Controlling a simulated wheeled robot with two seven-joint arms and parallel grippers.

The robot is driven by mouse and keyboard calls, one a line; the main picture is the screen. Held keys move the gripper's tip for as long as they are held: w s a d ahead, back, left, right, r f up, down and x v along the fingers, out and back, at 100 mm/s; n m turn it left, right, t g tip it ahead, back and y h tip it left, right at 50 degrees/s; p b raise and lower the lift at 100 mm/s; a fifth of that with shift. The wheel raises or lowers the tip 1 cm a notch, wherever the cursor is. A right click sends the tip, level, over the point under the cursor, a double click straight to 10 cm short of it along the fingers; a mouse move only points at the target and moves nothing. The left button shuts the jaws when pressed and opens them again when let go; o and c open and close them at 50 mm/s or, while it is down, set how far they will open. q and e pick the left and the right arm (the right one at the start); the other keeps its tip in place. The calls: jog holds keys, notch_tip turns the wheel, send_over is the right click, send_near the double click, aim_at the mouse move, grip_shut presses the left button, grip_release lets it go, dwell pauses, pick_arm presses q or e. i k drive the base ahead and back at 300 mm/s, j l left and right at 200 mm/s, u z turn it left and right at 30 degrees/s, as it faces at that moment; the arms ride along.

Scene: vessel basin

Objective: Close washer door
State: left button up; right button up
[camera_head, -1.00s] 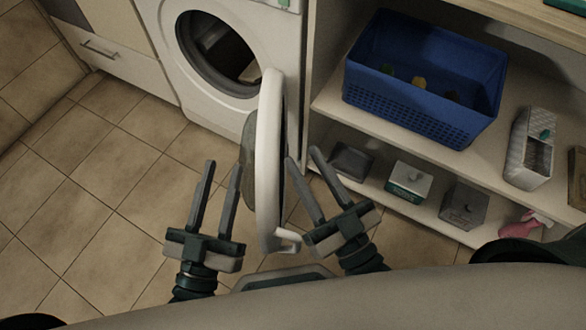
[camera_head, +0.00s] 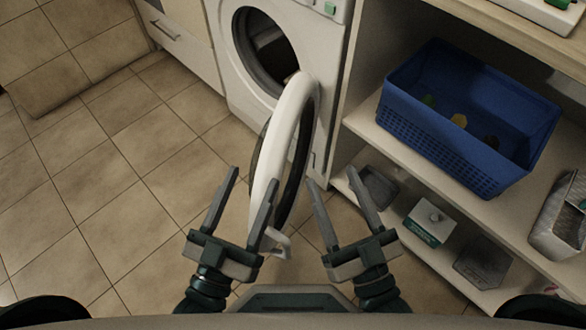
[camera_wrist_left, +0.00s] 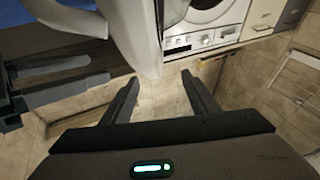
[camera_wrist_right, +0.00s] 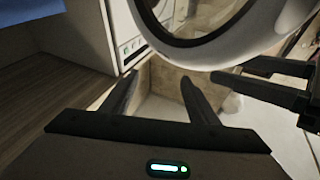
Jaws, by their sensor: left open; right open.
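The white washer (camera_head: 228,75) stands at the top of the head view, its dark round opening (camera_head: 262,45) facing me. Its round door (camera_head: 292,108) is swung wide open toward me, with a white rim, a dark inner side and a small handle (camera_head: 277,244) at its near end. My left gripper (camera_head: 253,195) is open and empty, left of the door's near end, its right finger overlapping the rim in view; contact cannot be told. My right gripper (camera_head: 333,187) is open and empty, right of the door. The door also shows in the left wrist view (camera_wrist_left: 132,35) and right wrist view (camera_wrist_right: 235,40).
A shelf unit (camera_head: 352,130) stands right of the washer. It holds a blue basket (camera_head: 440,140) above and several boxes, including a white-green one (camera_head: 428,222), below. A drawer cabinet (camera_head: 190,45) is left of the washer. The tiled floor (camera_head: 110,190) at left is clear.

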aim_at(299, 101)
jog(key=k+l+z, duration=0.25)
jog(key=k+l, duration=0.35)
jog(key=k, duration=0.2)
